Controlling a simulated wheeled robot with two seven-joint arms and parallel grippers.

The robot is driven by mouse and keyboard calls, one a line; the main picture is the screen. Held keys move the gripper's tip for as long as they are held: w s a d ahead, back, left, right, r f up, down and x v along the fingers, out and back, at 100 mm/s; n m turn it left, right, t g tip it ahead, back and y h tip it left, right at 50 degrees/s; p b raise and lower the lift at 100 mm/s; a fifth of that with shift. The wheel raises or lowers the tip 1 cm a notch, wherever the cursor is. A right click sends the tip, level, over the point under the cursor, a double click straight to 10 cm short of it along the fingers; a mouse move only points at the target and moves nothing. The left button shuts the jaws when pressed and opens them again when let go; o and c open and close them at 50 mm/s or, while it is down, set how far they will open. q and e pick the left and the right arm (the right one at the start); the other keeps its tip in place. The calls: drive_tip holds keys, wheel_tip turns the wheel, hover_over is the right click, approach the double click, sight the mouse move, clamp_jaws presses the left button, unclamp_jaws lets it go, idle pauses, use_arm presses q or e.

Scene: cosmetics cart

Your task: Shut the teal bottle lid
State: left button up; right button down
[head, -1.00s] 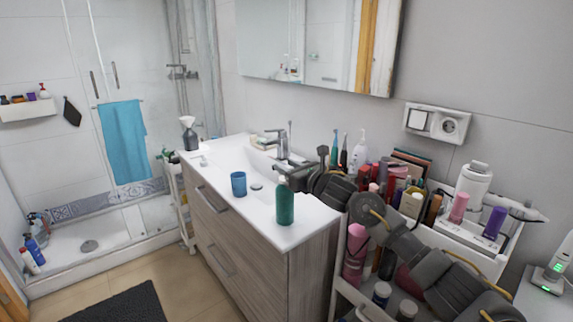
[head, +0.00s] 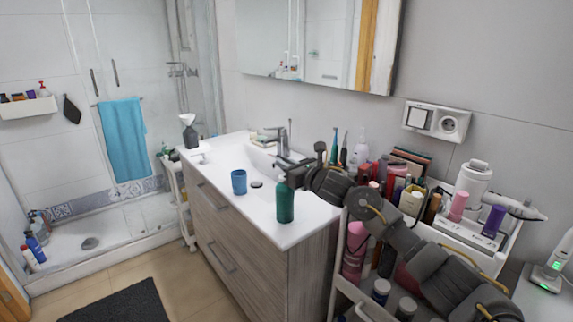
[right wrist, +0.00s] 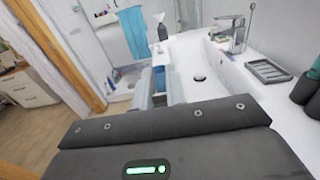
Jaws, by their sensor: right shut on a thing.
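The teal bottle (head: 285,204) stands upright on the white washbasin top near its front edge in the head view. My right gripper (head: 286,177) is at the bottle's top, shut on the lid. Its fingers cover the lid, so I cannot tell whether the lid is closed. In the right wrist view, the pale fingers of my right gripper (right wrist: 160,92) show beyond the dark gripper body, and I cannot make out the bottle there. My left gripper is not in view.
A blue cup (head: 239,182) stands left of the bottle, by the basin (head: 256,160) and tap (head: 282,140). A grey spray bottle (head: 189,132) stands farther back. A crowded cosmetics cart (head: 455,232) is at the right, under my right arm.

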drive_tip(key=shift+w+r+g+h+p, duration=0.15)
drive_tip(key=shift+g+h+p, duration=0.2)
drive_tip(key=shift+p, duration=0.2)
drive_tip(key=shift+w+a+g+h+p, duration=0.2)
drive_tip(key=shift+g+h+p, duration=0.15)
drive_tip(key=shift+g+p, duration=0.4)
drive_tip(key=shift+w+p, duration=0.1)
drive_tip(key=shift+p, duration=0.3)
drive_tip(key=shift+w+a+f+g+h+p, duration=0.1)
drive_tip(key=shift+f+g+h+p, duration=0.15)
drive_tip(key=shift+g+h+p, duration=0.15)
drive_tip(key=shift+w+a+f+g+h+p, duration=0.25)
drive_tip(key=shift+g+h+p, duration=0.25)
drive_tip(key=shift+g+p, duration=0.25)
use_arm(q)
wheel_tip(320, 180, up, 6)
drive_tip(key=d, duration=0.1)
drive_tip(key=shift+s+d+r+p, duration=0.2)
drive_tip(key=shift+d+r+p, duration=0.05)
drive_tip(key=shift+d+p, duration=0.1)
use_arm(e)
drive_tip(key=shift+f+g+h, duration=0.35)
drive_tip(key=shift+g+h, duration=0.05)
drive_tip(key=shift+g, duration=0.15)
drive_tip(key=shift+f, duration=0.1)
